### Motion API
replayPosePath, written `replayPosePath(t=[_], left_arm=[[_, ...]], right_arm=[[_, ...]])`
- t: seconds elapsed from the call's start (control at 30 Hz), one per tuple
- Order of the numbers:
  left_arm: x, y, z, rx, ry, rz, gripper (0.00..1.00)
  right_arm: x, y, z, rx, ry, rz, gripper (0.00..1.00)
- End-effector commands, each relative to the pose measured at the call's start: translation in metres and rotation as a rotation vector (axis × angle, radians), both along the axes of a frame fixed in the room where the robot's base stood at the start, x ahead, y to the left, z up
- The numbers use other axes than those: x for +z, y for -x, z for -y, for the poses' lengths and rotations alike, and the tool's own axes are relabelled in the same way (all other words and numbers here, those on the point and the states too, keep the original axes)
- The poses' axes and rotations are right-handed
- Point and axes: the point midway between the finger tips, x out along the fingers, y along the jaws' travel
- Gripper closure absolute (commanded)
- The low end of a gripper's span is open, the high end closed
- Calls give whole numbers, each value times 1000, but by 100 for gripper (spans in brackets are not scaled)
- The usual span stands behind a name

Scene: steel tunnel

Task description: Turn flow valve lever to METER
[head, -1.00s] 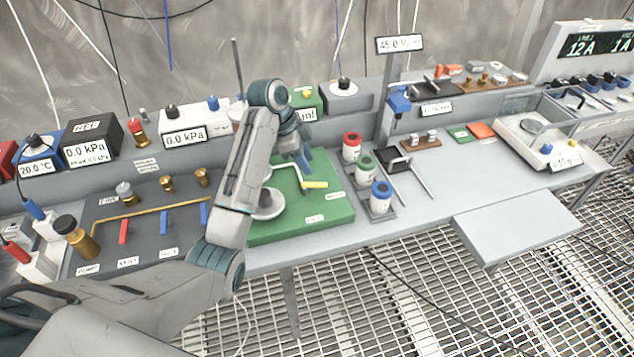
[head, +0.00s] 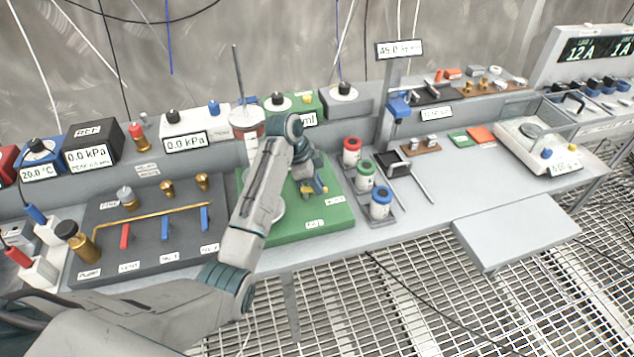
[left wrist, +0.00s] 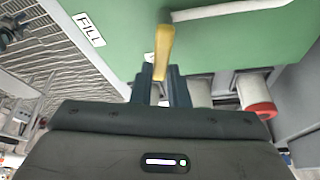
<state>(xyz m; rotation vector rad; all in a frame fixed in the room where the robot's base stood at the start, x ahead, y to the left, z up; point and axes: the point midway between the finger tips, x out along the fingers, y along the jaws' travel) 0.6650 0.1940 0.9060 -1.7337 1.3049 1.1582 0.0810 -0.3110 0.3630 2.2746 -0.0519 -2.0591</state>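The flow valve lever (head: 308,187) is a short yellow handle over the green board (head: 320,228). My left gripper (head: 313,188) reaches down over the board with its blue-grey fingers at the lever. In the left wrist view the yellow lever (left wrist: 163,45) runs down to the narrow gap between the fingertips (left wrist: 160,82), one finger on each side of its end. Whether they press on it cannot be told. A FILL label (left wrist: 88,28) lies on the board left of the lever. No METER label can be read. My forearm hides the board's left part. My right gripper is out of view.
Red, green and blue capped containers (head: 352,150) stand right of the board. A dark panel (head: 140,235) with red and blue levers lies to its left. A clear vessel with a rod (head: 246,120) stands behind. The bench front (head: 430,190) at right is mostly clear.

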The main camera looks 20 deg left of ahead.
Motion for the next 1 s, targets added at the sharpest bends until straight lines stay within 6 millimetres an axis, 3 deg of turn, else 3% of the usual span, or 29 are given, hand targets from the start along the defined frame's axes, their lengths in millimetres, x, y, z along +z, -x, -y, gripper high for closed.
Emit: replayPosePath(t=[0.17, 0.53, 0.97, 1.0], left_arm=[[2, 0, 0, 15, 0, -1, 100], [5, -8, -4, 279, 0, -2, 100], [0, -10, -5, 331, 0, 0, 100], [0, -10, -5, 331, 0, 0, 78]], right_arm=[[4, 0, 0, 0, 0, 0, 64], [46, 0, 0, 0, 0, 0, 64], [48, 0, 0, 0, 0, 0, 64], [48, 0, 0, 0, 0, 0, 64]])
